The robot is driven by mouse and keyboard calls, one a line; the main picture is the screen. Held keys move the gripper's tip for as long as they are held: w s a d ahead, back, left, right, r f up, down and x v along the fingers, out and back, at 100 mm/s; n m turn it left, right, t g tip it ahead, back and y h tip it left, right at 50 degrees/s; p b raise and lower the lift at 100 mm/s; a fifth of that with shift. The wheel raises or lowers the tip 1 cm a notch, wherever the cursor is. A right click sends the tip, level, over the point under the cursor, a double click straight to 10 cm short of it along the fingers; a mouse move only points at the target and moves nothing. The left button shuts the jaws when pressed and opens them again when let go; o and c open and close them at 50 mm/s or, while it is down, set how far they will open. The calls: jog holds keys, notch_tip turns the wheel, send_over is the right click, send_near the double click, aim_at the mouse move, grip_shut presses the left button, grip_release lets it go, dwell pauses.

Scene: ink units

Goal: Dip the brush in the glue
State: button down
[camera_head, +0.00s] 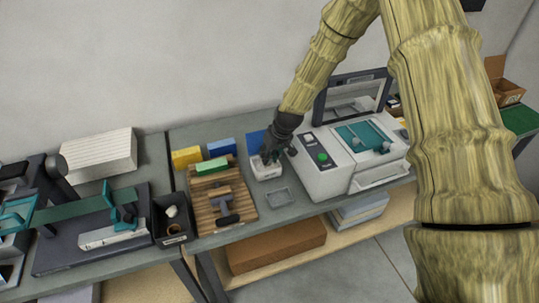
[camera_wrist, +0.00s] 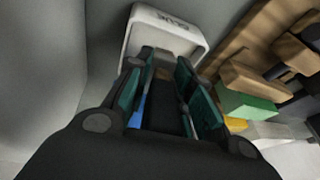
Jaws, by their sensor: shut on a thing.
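A white glue pot (camera_head: 266,171) stands on the grey bench, left of the white machine. In the wrist view the glue pot (camera_wrist: 170,24) shows its lettered wall and open top, just beyond my fingertips. My gripper (camera_head: 268,158) points down at the pot's mouth. In the wrist view my gripper (camera_wrist: 167,68) has its teal fingers close around a dark, narrow thing, the brush (camera_wrist: 167,106). The brush is mostly hidden by the fingers. I cannot tell whether its bristles touch the glue.
A white machine (camera_head: 318,169) with a green button stands close right of the pot. A wooden slatted board (camera_head: 205,214) with a green block (camera_head: 212,165) is at left. A small grey tray (camera_head: 280,197) lies in front. A dark bin (camera_head: 171,238) stands further left.

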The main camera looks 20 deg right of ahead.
jog(key=shift+f+b, duration=0.3)
jog(key=shift+f, duration=0.2)
dwell(1.1)
jog(key=shift+r, duration=0.15)
jog(key=shift+r+p, duration=1.95)
jog(key=shift+r, duration=1.45)
jog(key=shift+s+d+f, duration=0.1)
